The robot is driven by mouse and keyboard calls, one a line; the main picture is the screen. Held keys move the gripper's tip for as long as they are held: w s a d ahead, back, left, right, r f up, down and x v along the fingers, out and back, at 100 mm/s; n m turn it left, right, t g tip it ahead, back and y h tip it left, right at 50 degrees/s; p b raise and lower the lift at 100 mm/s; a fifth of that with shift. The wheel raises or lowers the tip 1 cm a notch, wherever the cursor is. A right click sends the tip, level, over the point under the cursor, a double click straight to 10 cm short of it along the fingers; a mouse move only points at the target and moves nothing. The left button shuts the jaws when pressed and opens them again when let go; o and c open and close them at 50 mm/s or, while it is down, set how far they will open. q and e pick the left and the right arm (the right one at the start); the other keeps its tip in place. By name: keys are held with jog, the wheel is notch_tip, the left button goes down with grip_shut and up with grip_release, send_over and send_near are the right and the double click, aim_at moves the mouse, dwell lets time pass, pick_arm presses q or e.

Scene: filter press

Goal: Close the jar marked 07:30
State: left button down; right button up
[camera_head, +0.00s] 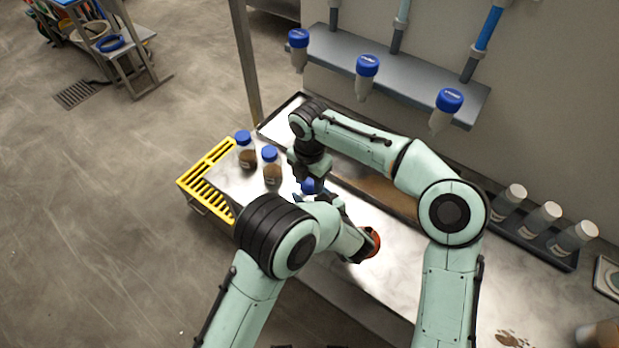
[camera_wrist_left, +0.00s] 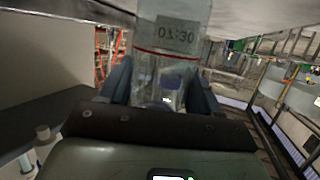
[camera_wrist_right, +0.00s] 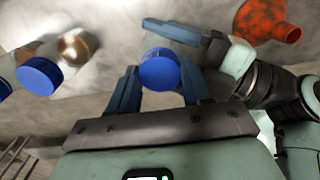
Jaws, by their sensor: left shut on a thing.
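My left gripper (camera_wrist_left: 165,95) is shut on a clear jar (camera_wrist_left: 172,58); its label ends in :30, and the second digit is hard to read. A blue cap (camera_wrist_right: 159,70) lies between the fingers of my right gripper (camera_wrist_right: 158,85), with a finger close on each side. I cannot tell whether they press on it. The cap also shows in the head view (camera_head: 308,186), below my right gripper (camera_head: 308,172). The cap hides what is beneath it, and my left arm hides most of the held jar there.
Two blue-capped jars of brown stuff (camera_head: 271,168) (camera_head: 246,152) stand beside a yellow rack (camera_head: 208,178) on the metal bench. An orange-red piece (camera_head: 373,242) lies near my left wrist. White-capped jars (camera_head: 540,218) stand in a dark tray at right. Blue-topped funnels (camera_head: 367,66) hang behind.

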jog(key=m, duration=0.6)
jog(key=shift+m, duration=0.4)
jog(key=m, duration=0.4)
jog(key=shift+m, duration=0.4)
jog(key=m, duration=1.2)
jog(key=shift+m, duration=0.4)
jog(key=o, duration=1.2)
jog(key=shift+r, duration=2.2)
jog(key=shift+c, duration=0.4)
